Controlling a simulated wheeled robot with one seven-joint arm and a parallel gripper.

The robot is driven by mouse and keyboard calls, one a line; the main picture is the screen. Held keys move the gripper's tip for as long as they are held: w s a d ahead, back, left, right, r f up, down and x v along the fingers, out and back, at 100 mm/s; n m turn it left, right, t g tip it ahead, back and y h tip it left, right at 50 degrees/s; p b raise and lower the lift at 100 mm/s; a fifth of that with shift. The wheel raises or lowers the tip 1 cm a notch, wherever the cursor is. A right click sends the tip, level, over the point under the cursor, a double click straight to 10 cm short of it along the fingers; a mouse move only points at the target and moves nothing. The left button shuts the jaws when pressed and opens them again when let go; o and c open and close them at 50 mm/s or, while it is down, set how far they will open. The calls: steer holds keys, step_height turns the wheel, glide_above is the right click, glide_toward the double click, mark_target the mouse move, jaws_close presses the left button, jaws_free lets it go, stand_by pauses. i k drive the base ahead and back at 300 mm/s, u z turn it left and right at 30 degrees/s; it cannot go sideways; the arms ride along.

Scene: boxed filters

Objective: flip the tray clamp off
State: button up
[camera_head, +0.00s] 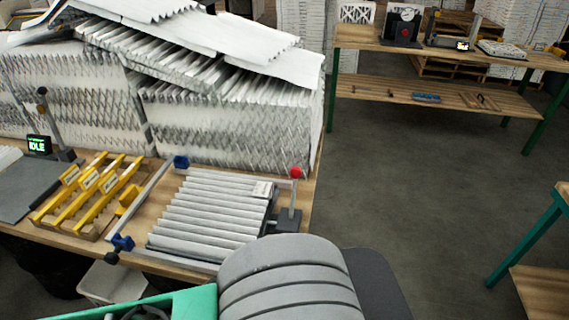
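A lever with a red ball knob (296,172) stands about upright on a dark block (288,221) at the right edge of the tray holding a pleated filter (205,215). It looks like the tray clamp. I cannot tell for sure which lever the task means. My gripper is not visible. A grey ribbed part and a teal part of my own body fill the bottom of the view, apart from the red-knobbed lever in the picture.
Stacked pleated filters (220,125) stand behind the tray. A wooden rack with yellow bars (90,195) and a grey bar with blue ends (150,200) lie left of it. A white bin (113,282) is below the bench. Open floor (410,190) lies to the right.

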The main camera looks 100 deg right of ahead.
mark_target(296, 172)
steer(key=u, duration=0.8)
steer(key=i, duration=0.85)
steer(key=z, duration=4.95)
steer(key=i, duration=0.5)
steer(key=u, duration=1.6)
steer(key=k, duration=0.1)
steer(key=z, duration=0.25)
